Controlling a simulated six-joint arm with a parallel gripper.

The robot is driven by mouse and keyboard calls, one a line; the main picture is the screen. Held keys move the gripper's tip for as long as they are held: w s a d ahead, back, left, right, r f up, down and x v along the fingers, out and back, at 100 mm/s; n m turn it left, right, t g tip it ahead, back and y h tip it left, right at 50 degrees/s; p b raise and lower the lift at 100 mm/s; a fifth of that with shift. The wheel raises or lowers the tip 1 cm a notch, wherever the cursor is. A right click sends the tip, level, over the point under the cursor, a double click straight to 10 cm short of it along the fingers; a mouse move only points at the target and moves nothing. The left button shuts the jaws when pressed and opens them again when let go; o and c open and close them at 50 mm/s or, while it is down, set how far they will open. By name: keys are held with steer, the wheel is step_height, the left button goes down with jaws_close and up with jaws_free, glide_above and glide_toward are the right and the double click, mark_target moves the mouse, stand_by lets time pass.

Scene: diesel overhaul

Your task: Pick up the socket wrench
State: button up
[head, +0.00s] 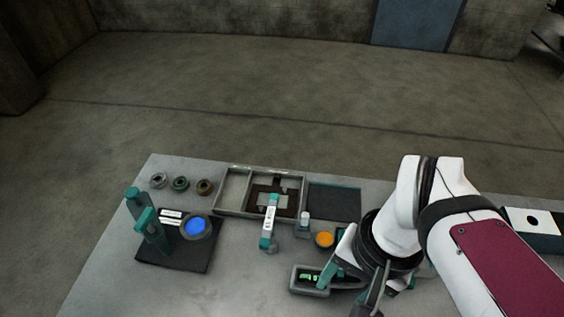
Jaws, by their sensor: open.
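A slim teal tool with a white label and a grey head at its near end (269,220) is in the middle of the bench and looks like the socket wrench. It lies across the near edge of a framed tray, and its exact pose is hard to tell. My gripper (350,287) is open at the right, apart from the tool and to its near right. It is beside a grey device with a green display (310,279), and I cannot tell whether they touch. My arm hides part of the bench behind it.
The framed tray (235,190) has a dark insert. A dark pad (334,202), an orange round part (325,239) and a small white-topped part (305,218) stand nearby. A teal fixture (148,225) with a blue disc (196,226) is left. Several rings (180,184) lie behind it. The front middle is clear.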

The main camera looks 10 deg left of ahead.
steer(key=w+a+r+n+h, duration=0.1)
steer(key=w+a, duration=0.2)
steer(key=w, duration=0.3)
steer(key=w+a+n, duration=0.2)
steer(key=w+a, duration=0.2)
steer(key=w, duration=0.1)
steer(key=n, duration=0.2)
glide_toward(270, 230)
steer(key=w+a, duration=0.1)
steer(key=w, duration=0.2)
steer(key=shift+g+h, duration=0.3)
steer(key=shift+g, duration=0.1)
steer(key=f, duration=1)
steer(key=s+f, duration=0.1)
steer(key=f, duration=0.4)
steer(key=shift+r, duration=0.1)
jaws_close()
